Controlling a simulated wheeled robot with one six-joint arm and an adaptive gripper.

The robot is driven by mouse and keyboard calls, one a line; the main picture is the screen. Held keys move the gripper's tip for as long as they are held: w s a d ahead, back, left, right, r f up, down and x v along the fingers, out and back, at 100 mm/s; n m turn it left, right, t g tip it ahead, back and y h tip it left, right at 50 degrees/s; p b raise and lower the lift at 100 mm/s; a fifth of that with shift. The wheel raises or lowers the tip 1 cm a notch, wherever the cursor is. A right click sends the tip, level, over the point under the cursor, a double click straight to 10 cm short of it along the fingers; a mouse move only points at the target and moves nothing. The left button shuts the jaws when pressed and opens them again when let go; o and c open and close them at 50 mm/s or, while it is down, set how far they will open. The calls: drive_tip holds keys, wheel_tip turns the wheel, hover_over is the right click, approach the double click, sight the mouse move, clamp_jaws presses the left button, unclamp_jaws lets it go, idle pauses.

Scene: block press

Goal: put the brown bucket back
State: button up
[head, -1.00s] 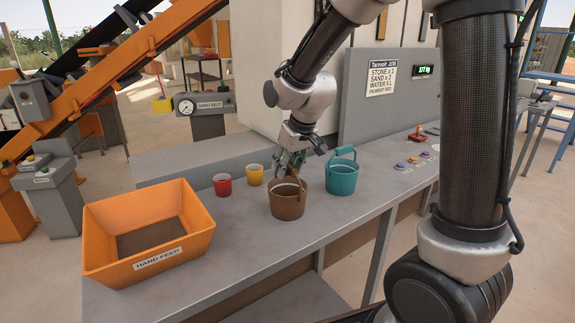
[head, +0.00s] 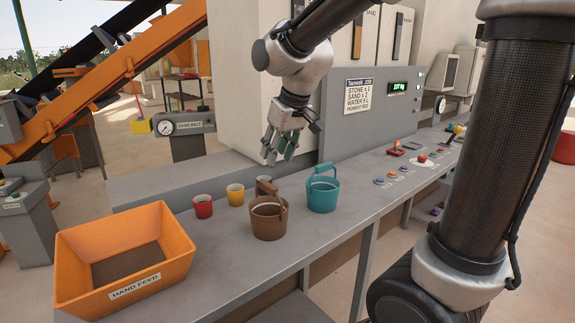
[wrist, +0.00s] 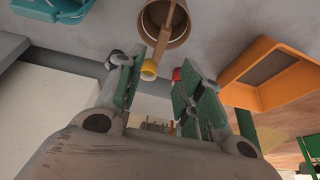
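The brown bucket (head: 269,222) stands upright on the grey bench, between the yellow cup and the teal bucket (head: 322,195). Its handle sticks up at the back. In the wrist view the brown bucket (wrist: 178,22) is at the top, its handle hanging across toward the fingers. My gripper (head: 279,158) is above and behind the brown bucket, apart from it. In the wrist view my gripper (wrist: 152,72) has its two green-padded fingers spread with nothing held between them.
A red cup (head: 203,207) and a yellow cup (head: 235,195) stand left of the brown bucket. The orange hand feed bin (head: 125,283) is at the bench's left end. Buttons (head: 390,178) lie right of the teal bucket. A grey panel (head: 375,115) rises behind.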

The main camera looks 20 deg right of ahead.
drive_tip(key=s+d+m, duration=0.1)
drive_tip(key=s+d, duration=0.3)
drive_tip(key=s, duration=0.3)
drive_tip(key=s+d+m+h, duration=0.1)
drive_tip(key=s+d, duration=0.4)
drive_tip(key=s, duration=0.3)
drive_tip(key=s+d+m, duration=0.1)
drive_tip(key=s+d, duration=0.3)
drive_tip(key=s, duration=0.3)
drive_tip(key=shift+s+d+f+m+h, duration=0.15)
drive_tip(key=shift+f+m+h, duration=0.15)
drive_tip(key=shift+f, duration=0.05)
